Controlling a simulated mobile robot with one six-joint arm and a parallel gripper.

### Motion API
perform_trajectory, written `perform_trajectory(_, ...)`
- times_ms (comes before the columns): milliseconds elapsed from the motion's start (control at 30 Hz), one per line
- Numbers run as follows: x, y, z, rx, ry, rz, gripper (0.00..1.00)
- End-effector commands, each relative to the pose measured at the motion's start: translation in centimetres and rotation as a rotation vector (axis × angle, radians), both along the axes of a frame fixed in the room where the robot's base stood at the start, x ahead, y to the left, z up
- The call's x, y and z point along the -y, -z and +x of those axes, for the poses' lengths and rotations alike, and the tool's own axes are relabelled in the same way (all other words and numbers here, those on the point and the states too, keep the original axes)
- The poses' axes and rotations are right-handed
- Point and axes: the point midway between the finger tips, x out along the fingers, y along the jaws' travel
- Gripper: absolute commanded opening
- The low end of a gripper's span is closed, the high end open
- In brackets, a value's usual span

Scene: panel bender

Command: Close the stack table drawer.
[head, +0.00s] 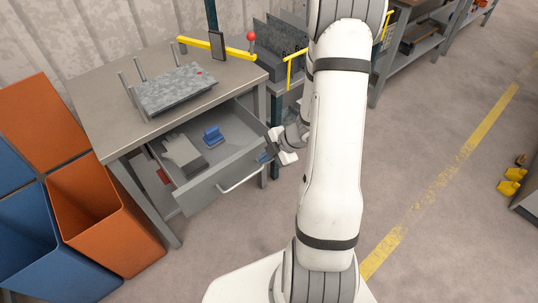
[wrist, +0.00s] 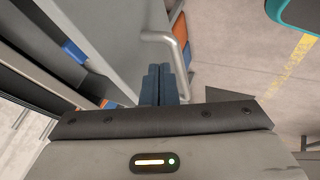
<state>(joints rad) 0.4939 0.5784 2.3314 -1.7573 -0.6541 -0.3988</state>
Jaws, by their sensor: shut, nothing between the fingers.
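The stack table (head: 95,84) stands at the left in the head view, with a stack of grey sheets (head: 178,88) between upright pins on its top. Its drawer (head: 205,190) is pulled out towards me, with a pale bar handle (head: 242,180) on its front. Inside lie a grey item (head: 184,156) and a blue item (head: 212,135). My gripper (head: 266,156) is at the right end of the drawer front. In the wrist view its blue fingers (wrist: 160,85) are together and empty, close beside the handle (wrist: 165,42). I cannot tell whether they touch the drawer.
Orange bins (head: 100,215) and blue bins (head: 45,245) stand left of the table. A yellow bar (head: 215,48) and a red-knobbed lever (head: 251,40) are at the table's back right. Open floor (head: 215,250) lies in front of the drawer.

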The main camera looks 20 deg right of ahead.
Motion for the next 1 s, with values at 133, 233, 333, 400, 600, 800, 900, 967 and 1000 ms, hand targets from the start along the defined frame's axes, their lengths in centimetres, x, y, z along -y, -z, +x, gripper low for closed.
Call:
perform_trajectory(133,-1.4,2.4,0.9,-0.003,-0.002,0.0,0.0)
perform_trajectory(233,-2.0,3.3,1.3,-0.002,-0.001,0.0,0.0)
perform_trajectory(333,-2.4,3.8,1.6,-0.001,0.0,0.0,0.0)
perform_trajectory(400,-2.5,4.0,1.7,-0.001,0.0,-0.001,0.0)
perform_trajectory(600,-2.5,4.0,1.8,0.0,0.001,-0.002,0.0)
perform_trajectory(800,-2.5,4.0,1.8,0.001,0.0,-0.002,0.0)
perform_trajectory(900,-2.7,3.9,2.3,0.001,-0.001,-0.002,0.0)
perform_trajectory(967,-2.9,3.8,2.8,0.001,-0.002,-0.002,0.0)
perform_trajectory(1000,-3.0,3.8,3.2,0.001,-0.002,-0.002,0.0)
